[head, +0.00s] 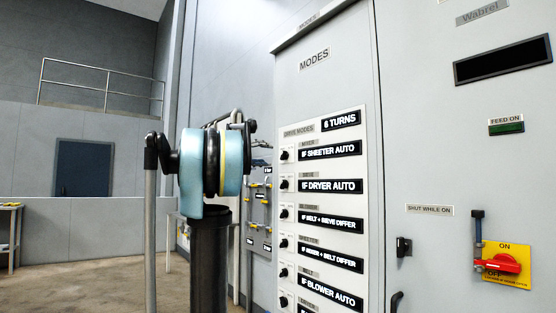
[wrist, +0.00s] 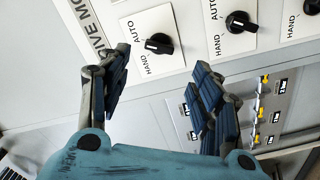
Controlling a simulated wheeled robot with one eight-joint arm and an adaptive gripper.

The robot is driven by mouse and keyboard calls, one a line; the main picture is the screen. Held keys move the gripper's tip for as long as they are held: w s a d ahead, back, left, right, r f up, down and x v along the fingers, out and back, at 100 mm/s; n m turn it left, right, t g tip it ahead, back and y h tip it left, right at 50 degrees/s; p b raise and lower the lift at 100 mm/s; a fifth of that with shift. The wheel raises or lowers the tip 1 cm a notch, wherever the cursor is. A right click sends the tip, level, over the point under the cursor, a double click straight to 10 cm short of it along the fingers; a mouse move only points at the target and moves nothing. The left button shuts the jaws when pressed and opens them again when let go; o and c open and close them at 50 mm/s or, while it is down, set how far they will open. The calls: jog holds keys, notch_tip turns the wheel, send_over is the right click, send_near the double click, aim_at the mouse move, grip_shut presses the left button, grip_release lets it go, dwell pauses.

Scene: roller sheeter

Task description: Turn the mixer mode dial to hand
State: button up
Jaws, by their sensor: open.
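The mixer mode dial (head: 285,155) is a small black knob on a white plate in the top row of the modes panel. In the wrist view, the black dial (wrist: 159,44) nearest the drive modes heading matches it. Its white mark faces left, roughly between the printed AUTO and HAND; I cannot tell the exact setting. My gripper (wrist: 161,63) is open, with one blue-padded finger left of this dial and the other to its lower right. Nothing shows between the fingers, and they look apart from the knob. In the head view my arm mostly hides the fingers.
Another dial (wrist: 240,22) sits close to the right, beyond my right finger. More dials run down the panel (head: 335,205) in the head view. A red switch (head: 498,264) on a yellow plate is at the far right. A rack with yellow parts (head: 259,210) stands behind my arm.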

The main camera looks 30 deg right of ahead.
aim_at(284, 155)
jog(key=d, duration=0.9)
jog(key=shift+w, duration=0.35)
jog(key=c, duration=1.1)
